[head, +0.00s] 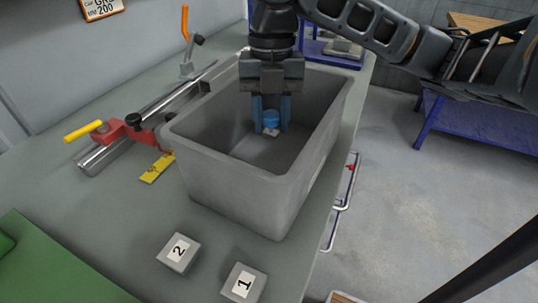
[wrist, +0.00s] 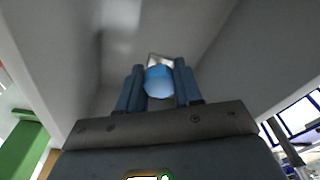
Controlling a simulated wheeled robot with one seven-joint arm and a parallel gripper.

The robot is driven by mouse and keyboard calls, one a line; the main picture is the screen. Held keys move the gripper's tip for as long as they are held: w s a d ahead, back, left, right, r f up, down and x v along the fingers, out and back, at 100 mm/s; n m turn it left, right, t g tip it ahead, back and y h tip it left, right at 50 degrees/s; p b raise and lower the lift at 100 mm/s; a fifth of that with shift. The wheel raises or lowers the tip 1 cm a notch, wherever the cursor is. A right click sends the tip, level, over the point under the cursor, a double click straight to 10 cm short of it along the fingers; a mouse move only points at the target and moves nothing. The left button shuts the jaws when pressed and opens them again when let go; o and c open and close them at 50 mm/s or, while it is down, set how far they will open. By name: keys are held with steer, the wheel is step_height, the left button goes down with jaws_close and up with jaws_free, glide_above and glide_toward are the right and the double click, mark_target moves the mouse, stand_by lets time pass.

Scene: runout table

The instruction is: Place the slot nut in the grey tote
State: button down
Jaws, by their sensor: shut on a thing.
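The slot nut, a blue round piece (head: 270,118) with a pale metal part just below it, is between the fingertips of my gripper (head: 270,126). In the wrist view the slot nut (wrist: 159,83) shows blue between the two blue fingers, with the metal part beyond. My gripper is shut on it, pointing down inside the grey tote (head: 232,175), between its walls. I cannot tell how far the nut is above the tote's floor. The tote stands on the table (head: 130,205).
A rail with a red clamp (head: 115,133) and yellow handle lies left of the tote, beside a yellow tag (head: 157,168). A green surface (head: 45,270) is at front left. The table edge runs along the right.

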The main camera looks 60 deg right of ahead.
mark_target(270, 111)
steer(key=shift+f, duration=3.55)
steer(key=shift+f+b, duration=0.15)
steer(key=shift+b, duration=0.15)
steer(key=c, duration=0.8)
jaws_free()
steer(key=shift+o, duration=0.2)
steer(key=r, duration=0.4)
steer(key=d+r+p, duration=0.1)
steer(key=r, duration=0.7)
steer(key=shift+w+d+r, duration=0.1)
steer(key=shift+w+d, duration=0.05)
steer(key=shift+w, duration=0.15)
